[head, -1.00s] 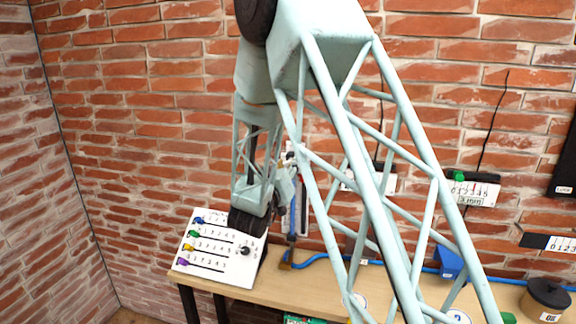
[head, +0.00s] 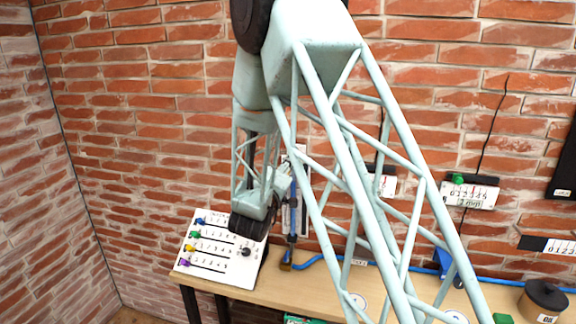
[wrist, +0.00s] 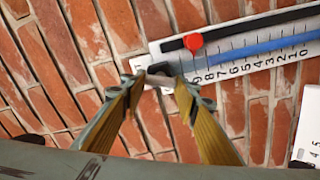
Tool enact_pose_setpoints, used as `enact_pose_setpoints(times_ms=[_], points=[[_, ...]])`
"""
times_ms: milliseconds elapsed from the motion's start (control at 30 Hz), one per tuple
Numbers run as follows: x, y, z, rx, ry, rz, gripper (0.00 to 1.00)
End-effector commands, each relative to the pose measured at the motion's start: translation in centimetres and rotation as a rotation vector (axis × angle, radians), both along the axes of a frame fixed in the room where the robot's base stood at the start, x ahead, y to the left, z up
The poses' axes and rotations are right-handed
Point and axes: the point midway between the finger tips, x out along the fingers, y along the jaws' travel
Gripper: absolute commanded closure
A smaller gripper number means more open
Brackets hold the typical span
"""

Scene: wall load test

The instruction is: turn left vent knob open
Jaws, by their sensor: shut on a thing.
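In the wrist view my gripper (wrist: 158,82) has its two yellow-lined fingers on either side of a small grey-and-black knob (wrist: 158,79). The fingers are shut on this knob, at the near end of a white wall gauge (wrist: 214,62). The fingertips hide part of the knob, and I cannot read how far it is turned. In the head view the gauge is upright on the wall and partly behind my arm. My gripper is hard to make out there.
The gauge carries a red slider (wrist: 193,41) and a blue column (wrist: 262,47). A white panel (head: 215,262) with coloured sliders stands on the wooden bench (head: 262,293). A blue hose runs along the wall to the right. A dark pot (head: 543,300) stands at the bench's right.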

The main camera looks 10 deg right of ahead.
Motion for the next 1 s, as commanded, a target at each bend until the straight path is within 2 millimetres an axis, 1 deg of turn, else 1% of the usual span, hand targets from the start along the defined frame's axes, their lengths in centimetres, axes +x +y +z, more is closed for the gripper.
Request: enact_pose_setpoints(times_ms=[200,500,733,1000], points=[[0.00,0.02,0.03,-0.152,0.080,0.000,0.82],[0.01,0.03,-0.05,-0.309,0.164,0.001,0.82],[0.02,0.04,-0.12,-0.363,0.192,0.000,0.82],[0.02,0.03,-0.16,-0.374,0.197,0.000,0.82]])
